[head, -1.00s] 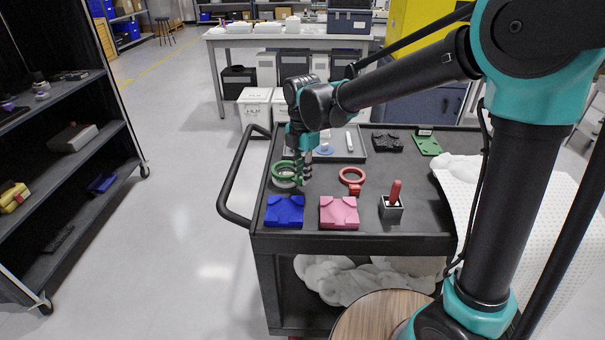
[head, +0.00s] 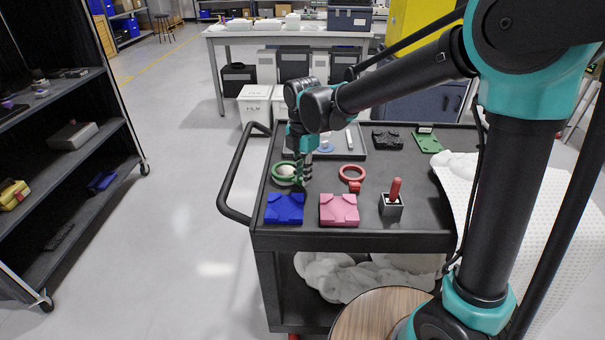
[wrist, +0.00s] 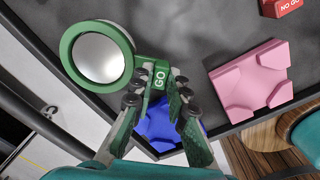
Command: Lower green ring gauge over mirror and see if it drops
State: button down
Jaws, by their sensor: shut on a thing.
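The green ring gauge (wrist: 66,58), with a tab marked GO, is gripped by my gripper (wrist: 157,90). In the wrist view, the round silvery mirror (wrist: 98,57) fills the ring's opening. In the head view, the pale mirror (head: 286,170) shows inside the green ring (head: 277,179), which appears to sit around it. I cannot tell how far down the ring is or whether it touches the cart. My gripper (head: 301,178) is just right of the ring, fingers closed on the tab.
A blue block (head: 284,209) and a pink block (head: 339,210) lie near the cart's front edge. A red ring gauge (head: 352,173), marked NO GO in the wrist view, lies to the right. A red-handled tool stands in a grey holder (head: 391,207). A tray (head: 357,153) lies behind.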

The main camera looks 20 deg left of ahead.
jog(key=shift+f, duration=0.35)
dwell(1.1)
jog(key=shift+r, duration=3.25)
